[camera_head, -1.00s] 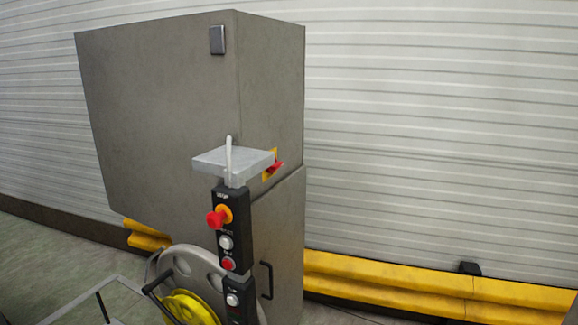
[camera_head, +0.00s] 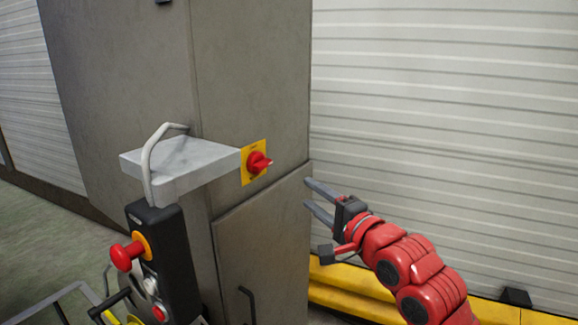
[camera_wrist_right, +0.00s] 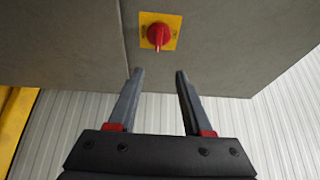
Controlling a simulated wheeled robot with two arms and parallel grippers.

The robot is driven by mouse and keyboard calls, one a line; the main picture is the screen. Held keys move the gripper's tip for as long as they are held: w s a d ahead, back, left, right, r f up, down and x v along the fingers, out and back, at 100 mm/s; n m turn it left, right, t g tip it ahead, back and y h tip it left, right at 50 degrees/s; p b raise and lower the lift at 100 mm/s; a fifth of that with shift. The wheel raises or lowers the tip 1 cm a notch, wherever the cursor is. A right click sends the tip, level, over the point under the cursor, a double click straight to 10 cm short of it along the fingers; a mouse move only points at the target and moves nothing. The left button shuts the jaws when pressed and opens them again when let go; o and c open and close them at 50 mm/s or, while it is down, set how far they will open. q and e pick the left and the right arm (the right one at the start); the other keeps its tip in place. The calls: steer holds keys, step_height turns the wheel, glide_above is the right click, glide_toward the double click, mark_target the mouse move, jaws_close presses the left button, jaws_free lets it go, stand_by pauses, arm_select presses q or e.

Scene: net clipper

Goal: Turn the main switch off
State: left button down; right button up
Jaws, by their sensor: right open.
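The main switch (camera_head: 258,162) is a red rotary knob on a yellow plate, on the side face of the grey cabinet (camera_head: 255,80). In the right wrist view the switch (camera_wrist_right: 159,36) is upper middle, ahead of the fingers, its handle pointing roughly down in the picture. My right gripper (camera_head: 306,192) is open and empty, to the right of and a little below the switch, apart from it. In the wrist view the right gripper's fingertips (camera_wrist_right: 158,73) lie below the switch, with a gap to it. My left gripper is not in view.
A black control box with a red stop button (camera_head: 126,254) stands in front of the cabinet. A grey shelf (camera_head: 180,165) with a bent rod juts out left of the switch. A yellow floor barrier (camera_head: 350,290) runs along the white ribbed wall (camera_head: 440,90).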

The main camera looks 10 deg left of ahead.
steer(key=p, duration=0.5)
glide_toward(265, 166)
steer(key=x, duration=0.8)
steer(key=shift+w+a, duration=0.25)
jaws_close()
